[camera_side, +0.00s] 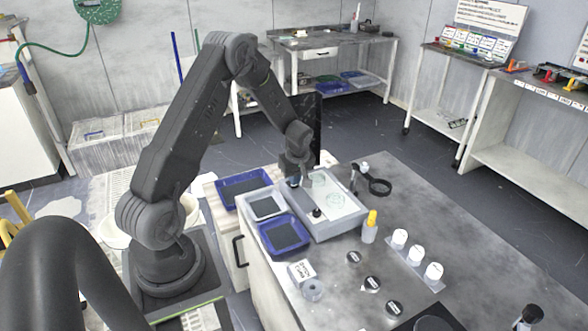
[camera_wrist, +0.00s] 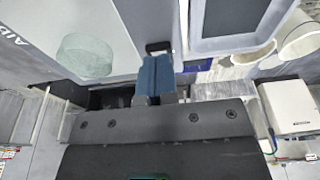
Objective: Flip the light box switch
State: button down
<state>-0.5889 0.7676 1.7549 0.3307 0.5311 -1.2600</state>
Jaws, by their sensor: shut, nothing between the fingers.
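The light box (camera_side: 345,222) is a pale grey tray-like box on the bench. In the wrist view its pale surface (camera_wrist: 120,20) fills the upper left. A small black part, seemingly the switch (camera_wrist: 158,47), shows just beyond my fingertips near the box edge. My gripper (camera_side: 293,183) is over the box's far left corner in the side view. Its blue fingers (camera_wrist: 155,75) are shut together and empty, pointing at the black part. I cannot tell whether they touch it or which way it is set.
A clear round dish (camera_wrist: 85,55) sits on the box. Blue trays (camera_side: 285,236) lie to its left. A magnifier on a stand (camera_side: 379,187), a yellow-capped bottle (camera_side: 370,230) and white jars (camera_side: 399,239) stand to its right.

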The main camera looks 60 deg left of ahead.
jog(key=shift+f, duration=0.1)
jog(key=shift+d+f, duration=0.8)
jog(key=shift+f, duration=0.2)
jog(key=shift+s+a, duration=0.1)
